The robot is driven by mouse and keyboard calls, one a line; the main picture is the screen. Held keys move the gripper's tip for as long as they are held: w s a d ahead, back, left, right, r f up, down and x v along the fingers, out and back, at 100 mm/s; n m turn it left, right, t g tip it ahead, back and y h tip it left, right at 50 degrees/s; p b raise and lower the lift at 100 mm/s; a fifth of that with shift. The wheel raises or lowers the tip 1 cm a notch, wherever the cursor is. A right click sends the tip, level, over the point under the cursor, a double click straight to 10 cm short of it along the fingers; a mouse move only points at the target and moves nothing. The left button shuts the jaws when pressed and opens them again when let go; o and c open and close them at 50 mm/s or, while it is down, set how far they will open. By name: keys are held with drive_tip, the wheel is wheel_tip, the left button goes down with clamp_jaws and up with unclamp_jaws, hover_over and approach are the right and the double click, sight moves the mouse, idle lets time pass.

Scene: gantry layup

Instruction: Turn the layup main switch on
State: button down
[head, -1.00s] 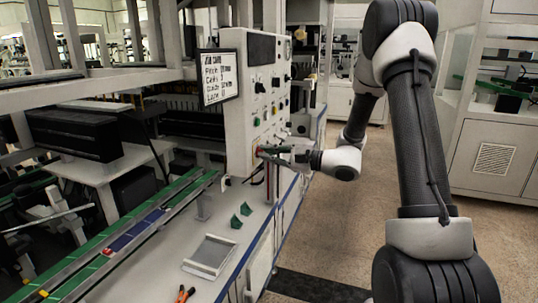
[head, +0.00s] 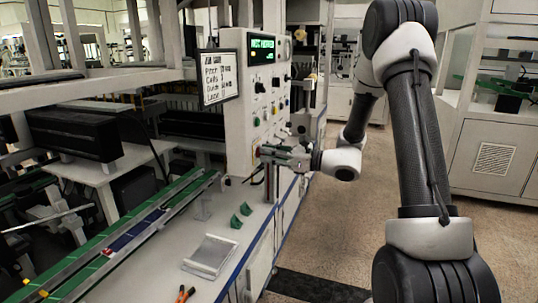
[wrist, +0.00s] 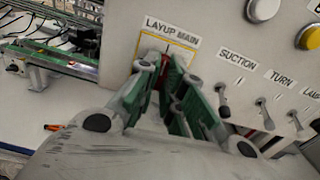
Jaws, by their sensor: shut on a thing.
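The layup main switch (wrist: 170,66) is a red handle on a yellow-bordered plate under the label "LAYUP MAIN" in the wrist view. My gripper (wrist: 166,80) is shut on this handle, with its green-padded fingers on both sides and hiding most of it. In the head view my gripper (head: 268,152) reaches the lower part of the grey control panel (head: 236,120) from the right. The display (head: 262,48) at the panel's top is lit with green text, too small to read surely.
Labelled toggles (wrist: 224,106) for suction and turn sit just right of the switch, near my fingers. Round buttons (wrist: 262,10) are above. The aisle floor is open.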

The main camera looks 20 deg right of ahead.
drive_tip(key=shift+m, duration=0.4)
drive_tip(key=c, duration=1.5)
unclamp_jaws()
drive_tip(key=shift+c, duration=0.2)
drive_tip(key=shift+d, duration=0.1)
drive_tip(key=v, duration=1.2)
